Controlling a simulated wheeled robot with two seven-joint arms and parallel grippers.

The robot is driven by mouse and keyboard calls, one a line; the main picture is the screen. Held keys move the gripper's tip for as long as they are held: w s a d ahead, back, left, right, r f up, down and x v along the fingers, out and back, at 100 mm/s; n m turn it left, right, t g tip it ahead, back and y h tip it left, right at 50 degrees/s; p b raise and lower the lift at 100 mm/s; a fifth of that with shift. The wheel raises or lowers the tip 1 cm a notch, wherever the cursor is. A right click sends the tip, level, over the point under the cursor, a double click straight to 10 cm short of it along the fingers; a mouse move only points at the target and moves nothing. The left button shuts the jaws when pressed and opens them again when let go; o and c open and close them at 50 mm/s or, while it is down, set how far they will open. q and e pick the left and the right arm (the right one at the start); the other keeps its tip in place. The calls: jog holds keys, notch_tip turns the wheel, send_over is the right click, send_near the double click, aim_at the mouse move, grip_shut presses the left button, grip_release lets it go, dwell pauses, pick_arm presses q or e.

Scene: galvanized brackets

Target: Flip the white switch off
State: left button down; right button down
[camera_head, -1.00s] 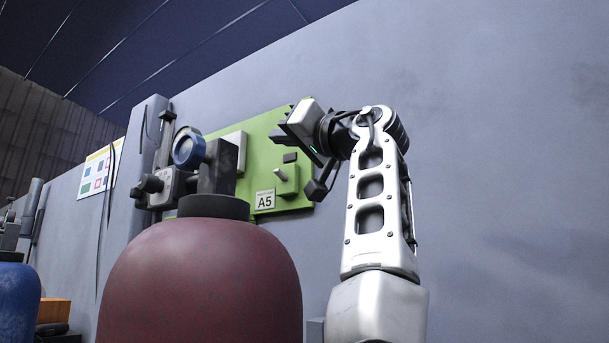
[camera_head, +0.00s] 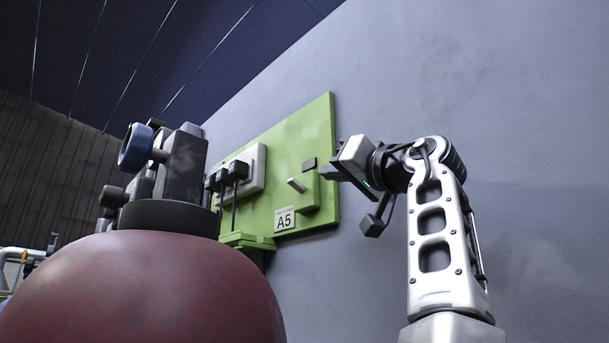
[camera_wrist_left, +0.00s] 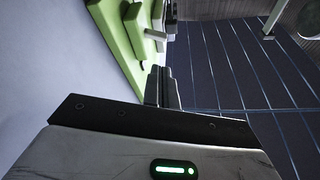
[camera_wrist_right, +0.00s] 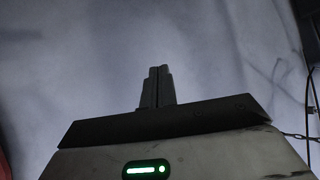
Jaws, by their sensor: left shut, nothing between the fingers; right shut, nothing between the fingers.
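A green panel (camera_head: 318,130) is mounted on the grey wall. A small pale toggle lever, the white switch (camera_head: 297,184), sticks out and up to the left from a green box on it, above a label reading A5 (camera_head: 285,219). My left gripper (camera_head: 326,173) is shut and empty, just right of the lever in the picture; I cannot tell the gap in depth. In the left wrist view the shut fingers (camera_wrist_left: 162,86) lie beside the green panel (camera_wrist_left: 118,40). My right gripper (camera_wrist_right: 158,86) is shut and empty, facing plain grey wall.
A large dark red tank (camera_head: 140,290) with a valve and blue knob (camera_head: 135,147) stands in front, left of the panel, and hides its lower left part. Dark levers (camera_head: 237,172) on a grey plate sit left of the switch. Wall to the right is bare.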

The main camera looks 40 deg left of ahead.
aim_at(302, 174)
pick_arm(q)
jog(key=p+x, duration=0.2)
jog(key=x, duration=0.6)
jog(key=shift+a+r, duration=0.15)
jog(key=shift+a, duration=0.1)
jog(key=shift+p+x, duration=0.4)
jog(key=shift+x, duration=0.35)
jog(key=shift+a, duration=0.1)
